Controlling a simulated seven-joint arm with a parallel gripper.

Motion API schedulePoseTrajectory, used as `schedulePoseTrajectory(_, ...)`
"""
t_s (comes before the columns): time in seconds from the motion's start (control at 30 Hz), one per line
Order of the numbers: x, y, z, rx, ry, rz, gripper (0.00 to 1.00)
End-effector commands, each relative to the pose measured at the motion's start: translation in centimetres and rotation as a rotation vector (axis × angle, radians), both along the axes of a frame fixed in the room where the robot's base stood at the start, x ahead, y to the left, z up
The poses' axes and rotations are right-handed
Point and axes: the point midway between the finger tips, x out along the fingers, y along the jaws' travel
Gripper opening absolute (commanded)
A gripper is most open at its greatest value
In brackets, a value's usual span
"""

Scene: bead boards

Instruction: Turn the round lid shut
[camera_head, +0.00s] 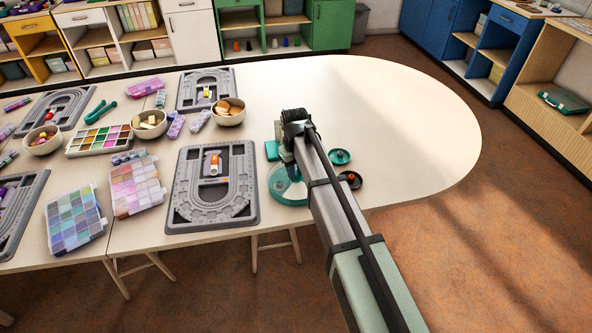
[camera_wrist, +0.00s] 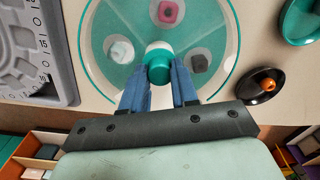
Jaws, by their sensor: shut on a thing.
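The round lid (camera_wrist: 128,28) is a clear teal-tinted disc with a green rim and a teal centre knob (camera_wrist: 158,65). It fills the upper middle of the wrist view. Through it I see a pink bead (camera_wrist: 167,12), a pale bead (camera_wrist: 121,50) and a dark bead (camera_wrist: 199,63). My gripper (camera_wrist: 159,80) has its blue fingers shut on the knob from the near side. In the head view the lid (camera_head: 288,190) is partly hidden behind my arm, and my fingertips are hidden.
A green dish (camera_head: 340,157) and a dark dish (camera_head: 351,180) with an orange knob stand just right of the lid. A grey bead board (camera_head: 183,205) lies to its left. The table's near edge is close; the table's right end is clear.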

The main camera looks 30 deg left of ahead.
Motion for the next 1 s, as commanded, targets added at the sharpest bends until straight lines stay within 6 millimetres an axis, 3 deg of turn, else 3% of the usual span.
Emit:
schedulePoseTrajectory(0.6,-0.08,0.07,-0.01,0.001,0.002,-0.043,0.0)
schedulePoseTrajectory(0.63,-0.08,0.07,-0.01,0.001,0.002,-0.043,0.29)
schedulePoseTrajectory(0.9,-0.03,0.05,-0.01,0.0,0.001,-0.043,0.55)
schedulePoseTrajectory(1.0,-0.03,0.04,0.0,0.0,0.001,-0.043,0.55)
